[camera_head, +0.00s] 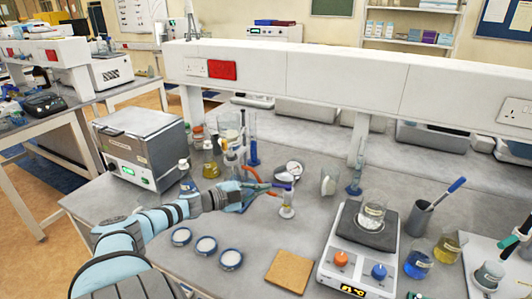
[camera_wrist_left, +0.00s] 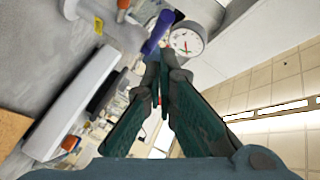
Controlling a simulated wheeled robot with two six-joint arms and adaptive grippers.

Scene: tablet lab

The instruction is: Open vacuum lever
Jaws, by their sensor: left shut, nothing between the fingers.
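A small purple-blue lever (camera_head: 282,186) sits on pale glassware beside a round white gauge (camera_head: 294,168). In the left wrist view the lever (camera_wrist_left: 157,33) is just beyond my fingertips, slightly left, with the gauge (camera_wrist_left: 187,41) to its right. My left gripper (camera_head: 267,186) has its green fingers closed together with nothing between them. It also shows in the left wrist view (camera_wrist_left: 159,60). The fingertips are very close to the lever; I cannot tell whether they touch. The glass piece (camera_head: 287,207) stands upright below the lever. My right gripper is in neither view.
An orange hose (camera_head: 251,173) runs close behind my gripper. Flasks (camera_head: 211,160) and a metal water bath (camera_head: 141,147) stand behind and left. Several small round dishes (camera_head: 206,245), a cork mat (camera_head: 289,271) and a hotplate (camera_head: 340,258) occupy the front bench.

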